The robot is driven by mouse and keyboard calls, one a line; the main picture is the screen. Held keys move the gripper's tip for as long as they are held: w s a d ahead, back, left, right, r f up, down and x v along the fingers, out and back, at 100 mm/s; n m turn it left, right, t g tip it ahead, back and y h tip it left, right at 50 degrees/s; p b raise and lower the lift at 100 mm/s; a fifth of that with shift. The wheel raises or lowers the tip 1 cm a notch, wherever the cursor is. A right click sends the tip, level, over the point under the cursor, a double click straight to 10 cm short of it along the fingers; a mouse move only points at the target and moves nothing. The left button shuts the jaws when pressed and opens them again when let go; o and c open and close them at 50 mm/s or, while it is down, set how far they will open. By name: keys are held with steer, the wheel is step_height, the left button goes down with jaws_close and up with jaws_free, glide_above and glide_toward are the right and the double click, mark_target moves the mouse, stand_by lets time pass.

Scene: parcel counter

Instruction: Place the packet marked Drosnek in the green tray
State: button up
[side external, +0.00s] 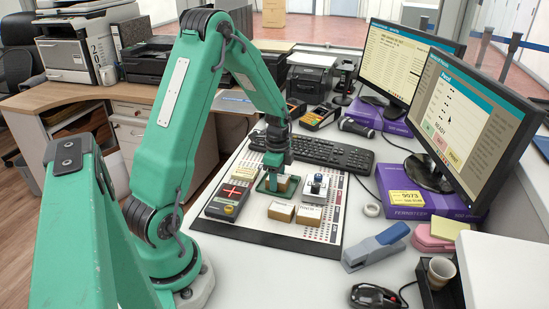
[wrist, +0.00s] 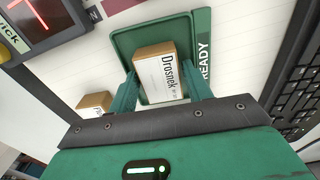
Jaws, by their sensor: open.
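The packet marked Drosnek (wrist: 160,74), a brown box with a white label, lies within the green tray (wrist: 123,42) in the wrist view. The tray (side external: 262,187) also shows in the side view, with the packet (side external: 283,183) in it under my gripper (side external: 277,177). My gripper (wrist: 162,82) is open, with one finger on each side of the packet. Small gaps seem to show beside the fingers. The near end of the packet is close to the gripper body.
Two brown packets (side external: 281,212) (side external: 308,215) stand in front of the tray on the board.

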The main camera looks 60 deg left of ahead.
mark_target(279, 179)
step_height(279, 179, up, 12)
stand_by(0.6)
steer(key=shift+r, duration=0.1)
stand_by(0.4)
steer(key=s+d+r+n+t, duration=0.2)
steer(key=s+d+r+n, duration=0.2)
steer(key=d, duration=0.6)
steer(key=s+d+r+n+t, duration=0.3)
steer(key=s+d+r+n, duration=0.2)
steer(key=s+d+r, duration=0.2)
steer(key=shift+s+d+n+t, duration=0.3)
steer(key=shift+s+d, duration=1)
steer(key=shift+d, duration=0.35)
steer(key=shift+r, duration=0.1)
